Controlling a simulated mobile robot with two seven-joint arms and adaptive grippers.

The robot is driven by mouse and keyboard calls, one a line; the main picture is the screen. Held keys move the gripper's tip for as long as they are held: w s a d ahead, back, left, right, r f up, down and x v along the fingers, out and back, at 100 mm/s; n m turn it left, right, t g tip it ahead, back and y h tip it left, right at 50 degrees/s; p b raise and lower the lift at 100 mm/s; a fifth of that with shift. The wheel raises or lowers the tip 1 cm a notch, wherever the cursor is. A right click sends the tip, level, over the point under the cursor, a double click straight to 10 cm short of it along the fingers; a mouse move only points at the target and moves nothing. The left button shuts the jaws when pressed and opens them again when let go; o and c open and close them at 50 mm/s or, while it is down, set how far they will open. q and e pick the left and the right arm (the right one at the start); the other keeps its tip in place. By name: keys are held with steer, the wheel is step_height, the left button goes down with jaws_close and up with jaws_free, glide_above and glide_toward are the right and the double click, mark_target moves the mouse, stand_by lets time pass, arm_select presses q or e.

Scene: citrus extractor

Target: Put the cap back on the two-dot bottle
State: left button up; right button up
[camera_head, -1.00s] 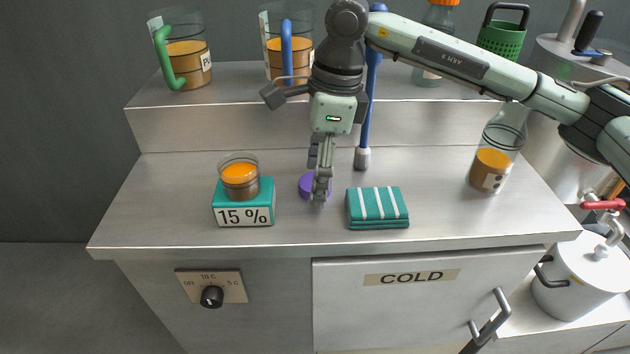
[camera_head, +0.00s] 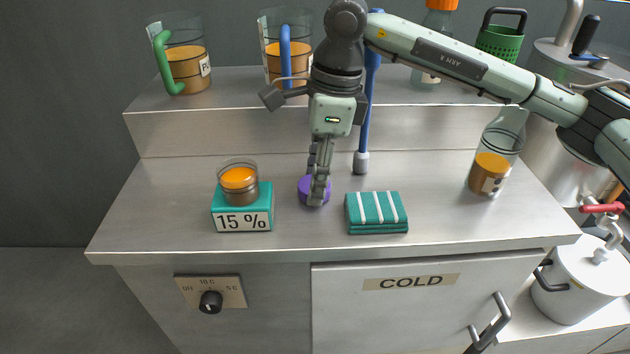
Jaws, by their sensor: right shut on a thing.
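A purple cap (camera_head: 303,189) is at the middle of the steel worktop. My right gripper (camera_head: 318,193) points down and is shut on this cap, its fingers hiding part of it. I cannot tell whether the cap is clear of the worktop. A clear bottle (camera_head: 491,172) with orange juice stands upright at the right of the worktop, apart from the gripper. It has no visible cap, and its label's dots are too small to count surely. Another clear bottle (camera_head: 424,78) with an orange cap (camera_head: 441,4) stands on the back shelf, partly behind my arm. My left gripper is not in view.
A striped teal cloth (camera_head: 376,212) lies right of the cap. A small juice cup (camera_head: 239,184) stands on a teal "15 %" block (camera_head: 243,217) to the left. A blue post (camera_head: 366,130) rises behind the gripper. Worktop between cloth and bottle is clear.

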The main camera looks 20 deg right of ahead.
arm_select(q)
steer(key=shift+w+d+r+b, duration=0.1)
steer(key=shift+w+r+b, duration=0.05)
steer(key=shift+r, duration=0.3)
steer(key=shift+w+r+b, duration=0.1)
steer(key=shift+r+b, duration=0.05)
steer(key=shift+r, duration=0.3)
arm_select(e)
step_height(320, 180, up, 10)
steer(key=shift+f, duration=0.2)
